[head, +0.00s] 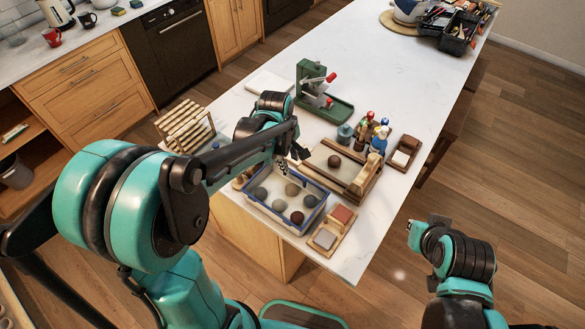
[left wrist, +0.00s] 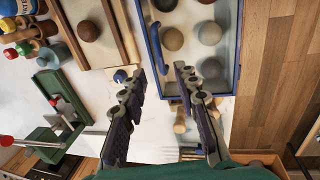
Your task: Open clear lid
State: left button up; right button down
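A blue-rimmed box (head: 318,213) sits near the counter's front edge, with several grey and brown balls visible inside. A clear lid appears to lie over it, but its surface is hard to make out. My left gripper (head: 287,160) is over the box's back edge in the head view. In the left wrist view its fingers (left wrist: 158,84) are apart with nothing between them, close to the handle. My right arm shows at right; its gripper is not visible.
A wooden tray (head: 325,172) with a ball stands behind the box, and a wooden block holder (head: 331,230) stands to its right. A slatted wooden rack (head: 186,127) is at left, a green press (head: 322,95) behind, and several bottles (head: 378,135) at back right.

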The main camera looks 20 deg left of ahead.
aim_at(293, 173)
pick_arm(q)
jog(key=f, duration=0.3)
jog(key=w+f+b, duration=0.1)
jog(key=f, duration=0.2)
jog(key=shift+w+d+f, duration=0.15)
jog(key=shift+d+f, duration=0.05)
jog(key=shift+f, duration=0.1)
grip_shut()
